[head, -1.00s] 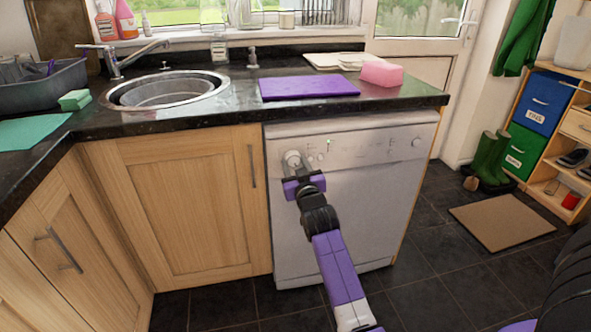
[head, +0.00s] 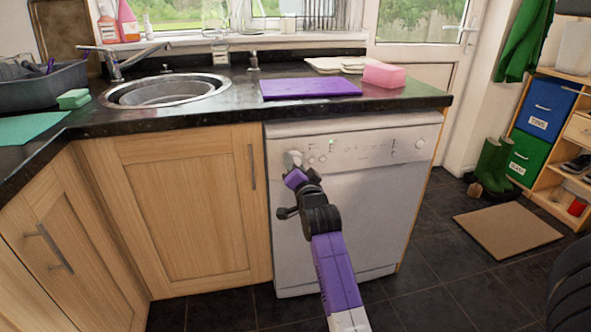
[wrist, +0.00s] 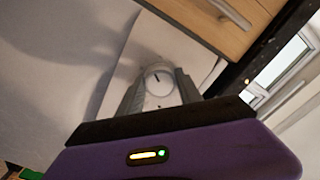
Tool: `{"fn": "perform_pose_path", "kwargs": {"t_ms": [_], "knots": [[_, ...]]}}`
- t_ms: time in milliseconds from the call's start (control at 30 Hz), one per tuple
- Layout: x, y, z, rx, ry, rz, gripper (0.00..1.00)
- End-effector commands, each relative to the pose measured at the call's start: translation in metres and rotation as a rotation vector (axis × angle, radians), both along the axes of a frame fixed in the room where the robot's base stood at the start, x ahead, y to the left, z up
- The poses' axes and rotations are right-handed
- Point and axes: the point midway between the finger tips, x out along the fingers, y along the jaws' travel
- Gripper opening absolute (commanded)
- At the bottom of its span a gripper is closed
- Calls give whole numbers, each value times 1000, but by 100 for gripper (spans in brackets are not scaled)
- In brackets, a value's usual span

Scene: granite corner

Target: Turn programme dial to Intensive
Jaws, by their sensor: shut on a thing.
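The white dishwasher (head: 345,215) stands under the counter, its door closed. Its round programme dial (head: 293,157) is at the left end of the control panel, partly hidden by my gripper (head: 294,167). In the wrist view the dial (wrist: 159,79) shows a white face with a short dark pointer mark. The grey fingers of my gripper (wrist: 160,90) are shut on the dial, one on each side. My wrist is rolled over at a slant. The programme labels are too small to read, so I cannot tell which setting the pointer is at.
A smaller knob (head: 420,144) and small buttons sit on the panel. Above, the dark counter (head: 225,108) holds a purple board (head: 310,88) and a pink block (head: 384,76). A wooden cupboard (head: 180,205) adjoins on the left. The tiled floor at right is clear up to a mat (head: 507,226).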

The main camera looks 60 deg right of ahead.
Motion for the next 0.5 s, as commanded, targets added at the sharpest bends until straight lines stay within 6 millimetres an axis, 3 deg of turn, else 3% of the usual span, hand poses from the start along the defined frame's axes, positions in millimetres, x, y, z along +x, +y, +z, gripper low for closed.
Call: {"fn": "perform_pose_path", "kwargs": {"t_ms": [500], "knots": [[1,1,-2,238,-270,1,1]]}}
